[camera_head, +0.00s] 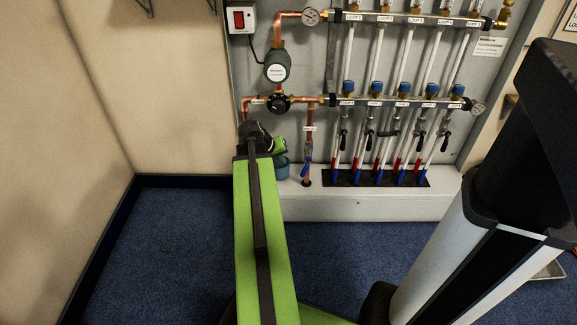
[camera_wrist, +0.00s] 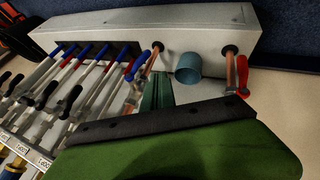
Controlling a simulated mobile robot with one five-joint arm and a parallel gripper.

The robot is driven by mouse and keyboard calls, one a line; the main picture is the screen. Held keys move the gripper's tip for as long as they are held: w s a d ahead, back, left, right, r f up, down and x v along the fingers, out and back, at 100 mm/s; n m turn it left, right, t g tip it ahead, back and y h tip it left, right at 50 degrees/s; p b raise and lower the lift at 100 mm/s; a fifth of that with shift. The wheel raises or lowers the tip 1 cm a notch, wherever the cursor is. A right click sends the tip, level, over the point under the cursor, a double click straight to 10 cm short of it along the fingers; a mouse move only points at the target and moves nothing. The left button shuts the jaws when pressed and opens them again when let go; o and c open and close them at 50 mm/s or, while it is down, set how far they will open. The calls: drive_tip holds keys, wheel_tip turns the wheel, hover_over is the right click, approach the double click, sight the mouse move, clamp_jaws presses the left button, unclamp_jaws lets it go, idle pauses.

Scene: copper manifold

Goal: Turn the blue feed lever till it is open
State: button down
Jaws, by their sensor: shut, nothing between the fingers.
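The blue feed lever (camera_head: 305,165) sits on a copper pipe right of my gripper in the head view and points down, roughly along the pipe. In the wrist view, which is upside down, the blue lever (camera_wrist: 138,66) lies left of my fingers. My gripper (camera_head: 279,145) is left of the lever, partly hidden by my arm. In the wrist view its green fingers (camera_wrist: 158,80) are together and empty. A visible gap separates them from the lever.
A teal cup (camera_wrist: 188,68) stands near my fingertips. A red lever (camera_wrist: 262,105) is on another pipe at right in the wrist view. Several loop pipes with black levers (camera_head: 370,140) stand right of the feed pipe. A pump (camera_head: 277,66) is above.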

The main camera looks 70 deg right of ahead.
drive_tip(key=b, duration=0.8)
approach(302, 173)
drive_tip(key=w+d+f, duration=0.2)
drive_tip(key=w+f, duration=0.1)
drive_tip(key=f, duration=0.2)
drive_tip(key=shift+s+d+r+p, duration=0.15)
drive_tip(key=shift+s+d, duration=0.3)
drive_tip(key=shift+s, duration=0.3)
drive_tip(key=shift+s+d+r+p, duration=0.15)
drive_tip(key=shift+s+d, duration=0.3)
drive_tip(key=shift+s, duration=0.35)
drive_tip(key=shift+f, duration=0.15)
drive_tip(key=shift+s+d+f+b, duration=0.15)
drive_tip(key=shift+s+f+b, duration=0.25)
drive_tip(key=shift+f+b, duration=0.4)
drive_tip(key=shift+r, duration=0.2)
